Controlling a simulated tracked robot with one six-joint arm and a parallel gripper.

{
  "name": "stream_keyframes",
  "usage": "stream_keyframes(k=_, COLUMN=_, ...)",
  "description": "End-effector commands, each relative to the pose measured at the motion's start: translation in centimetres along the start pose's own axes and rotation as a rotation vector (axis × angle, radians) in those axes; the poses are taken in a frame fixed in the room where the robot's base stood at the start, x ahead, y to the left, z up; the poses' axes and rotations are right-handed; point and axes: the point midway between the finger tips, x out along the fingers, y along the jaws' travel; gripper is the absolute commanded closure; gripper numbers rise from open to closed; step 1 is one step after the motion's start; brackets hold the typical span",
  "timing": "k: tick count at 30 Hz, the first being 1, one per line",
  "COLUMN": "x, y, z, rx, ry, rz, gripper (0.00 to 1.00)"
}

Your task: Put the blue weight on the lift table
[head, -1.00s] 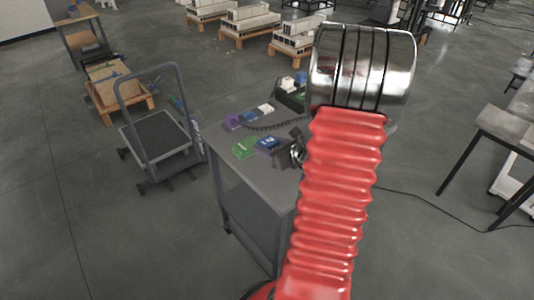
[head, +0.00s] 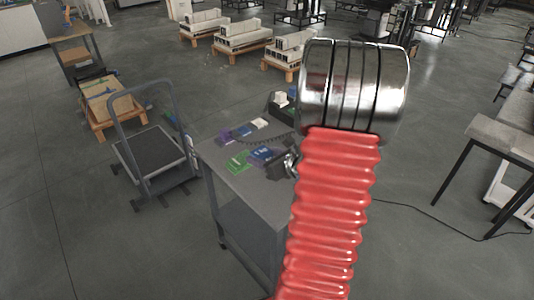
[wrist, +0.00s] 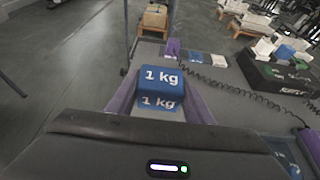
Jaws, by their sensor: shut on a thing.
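The blue weight (wrist: 162,78), a block marked "1 kg" in white, sits between the purple fingers of my gripper (wrist: 158,98) in the wrist view. The fingers are shut on its sides. My gripper (head: 278,164) is partly hidden there behind my red arm. A low dark platform (head: 160,149) with a tall grey handle frame stands left of the bench; it looks like the lift table. Its top is bare.
The grey bench (head: 226,178) carries a green piece (head: 237,162), purple, blue and white pieces behind it, a coiled cable and a black box (wrist: 282,78) holding white things. Pallets (head: 110,105) stand behind the platform. The floor at left is open.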

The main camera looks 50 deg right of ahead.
Motion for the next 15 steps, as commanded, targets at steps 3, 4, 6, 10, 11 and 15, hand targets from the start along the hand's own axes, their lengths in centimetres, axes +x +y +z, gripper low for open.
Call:
stream_keyframes(k=3, x=0.6, y=0.7, z=0.0, rx=-0.011, ry=-0.002, rz=0.021, gripper=1.0)
stream_keyframes(k=4, x=0.8, y=1.0, z=-0.1, rx=-0.016, ry=-0.001, rz=0.03, gripper=1.0)
stream_keyframes(k=6, x=1.5, y=1.9, z=-0.2, rx=-0.028, ry=0.002, rz=0.056, gripper=1.0)
stream_keyframes(k=10, x=3.2, y=4.4, z=-0.9, rx=-0.059, ry=0.008, rz=0.124, gripper=1.0)
stream_keyframes(k=11, x=3.6, y=5.0, z=-1.0, rx=-0.067, ry=0.01, rz=0.142, gripper=1.0)
stream_keyframes(k=15, x=5.5, y=8.3, z=-1.9, rx=-0.109, ry=0.015, rz=0.232, gripper=1.0)
